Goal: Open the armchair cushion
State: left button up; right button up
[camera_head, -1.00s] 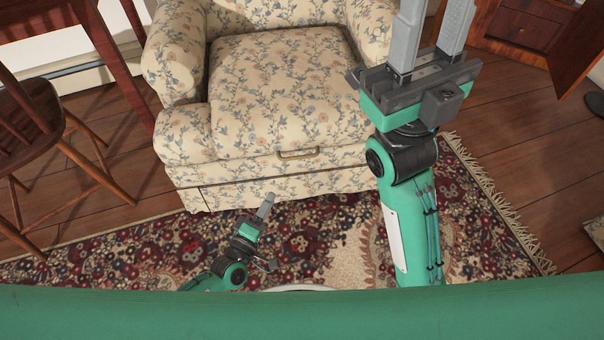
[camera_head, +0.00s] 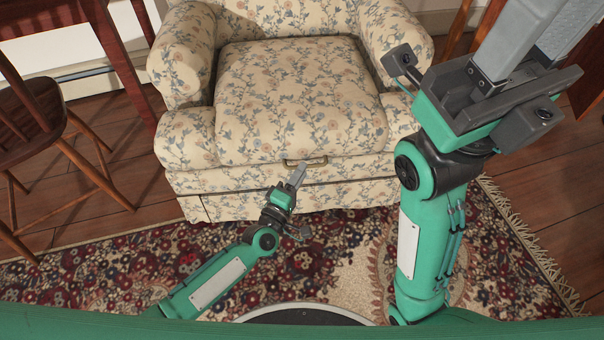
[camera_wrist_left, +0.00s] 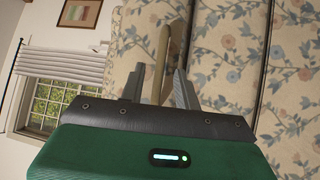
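The armchair cushion (camera_head: 295,105) is cream with blue and tan flowers and lies flat on the armchair (camera_head: 180,70). A brass-coloured handle (camera_head: 318,161) is on the front under the cushion's edge. My left gripper (camera_head: 298,175) is at the handle and partly covers its left end. In the left wrist view, the handle (camera_wrist_left: 162,48) runs between the two spread fingers of my left gripper (camera_wrist_left: 158,85), with no clear grip on it. My right gripper (camera_head: 545,38) is raised at the upper right, fingers apart and empty, tips cut off.
A wooden chair (camera_head: 35,120) and a dark red table leg (camera_head: 118,60) stand at the left. A patterned rug (camera_head: 120,265) covers the floor before the armchair. Wooden floor (camera_head: 535,170) is bare at the right.

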pick_arm(q)
jog(key=shift+x, duration=0.8)
jog(key=shift+s, duration=0.1)
grip_shut()
jog(key=shift+r, duration=0.2)
